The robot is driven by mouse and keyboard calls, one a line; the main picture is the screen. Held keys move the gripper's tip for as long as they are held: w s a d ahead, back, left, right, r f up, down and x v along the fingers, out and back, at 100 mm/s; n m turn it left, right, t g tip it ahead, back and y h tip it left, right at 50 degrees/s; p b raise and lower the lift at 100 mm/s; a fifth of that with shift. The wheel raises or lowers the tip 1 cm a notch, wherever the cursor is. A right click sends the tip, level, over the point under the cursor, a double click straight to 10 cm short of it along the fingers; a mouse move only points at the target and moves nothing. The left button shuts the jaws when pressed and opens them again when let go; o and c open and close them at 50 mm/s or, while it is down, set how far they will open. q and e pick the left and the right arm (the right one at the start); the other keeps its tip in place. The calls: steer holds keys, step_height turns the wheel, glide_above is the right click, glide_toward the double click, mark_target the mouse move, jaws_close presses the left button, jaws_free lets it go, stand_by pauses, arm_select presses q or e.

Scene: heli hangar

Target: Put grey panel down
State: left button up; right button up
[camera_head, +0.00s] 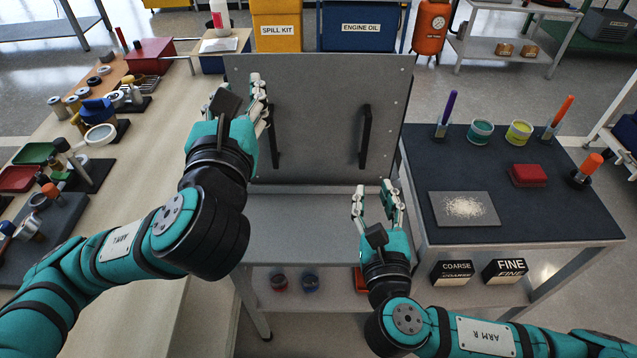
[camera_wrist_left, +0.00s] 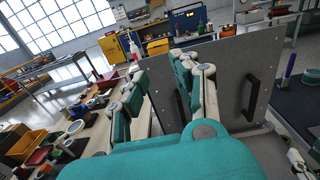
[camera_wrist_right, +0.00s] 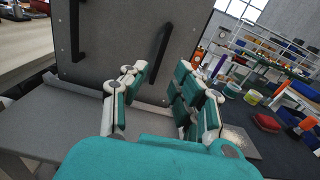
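The grey panel (camera_head: 320,110) stands upright, its lower edge at the grey cart (camera_head: 300,215). It carries two black handles, a left one (camera_head: 274,137) and a right one (camera_head: 365,137). My left gripper (camera_head: 262,98) is at the panel's left side, close beside the left handle. Its fingers look apart in the left wrist view (camera_wrist_left: 168,85), and I see no handle clamped between them. My right gripper (camera_head: 378,195) is open and empty, below and in front of the right handle. The right handle also shows beyond its fingers in the right wrist view (camera_wrist_right: 158,52).
A dark-topped table (camera_head: 545,215) at right holds a sanding plate (camera_head: 464,209), a red block (camera_head: 527,175), jars and markers. A long bench (camera_head: 140,170) at left holds tools and trays. Cabinets (camera_head: 360,25) stand behind the panel. The cart's top before the panel is clear.

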arm_select(q)
steer(key=r, duration=0.5)
steer(key=shift+w, duration=0.35)
arm_select(e)
steer(key=s, duration=0.7)
steer(key=shift+s+d, duration=0.15)
steer(key=shift+s, duration=0.15)
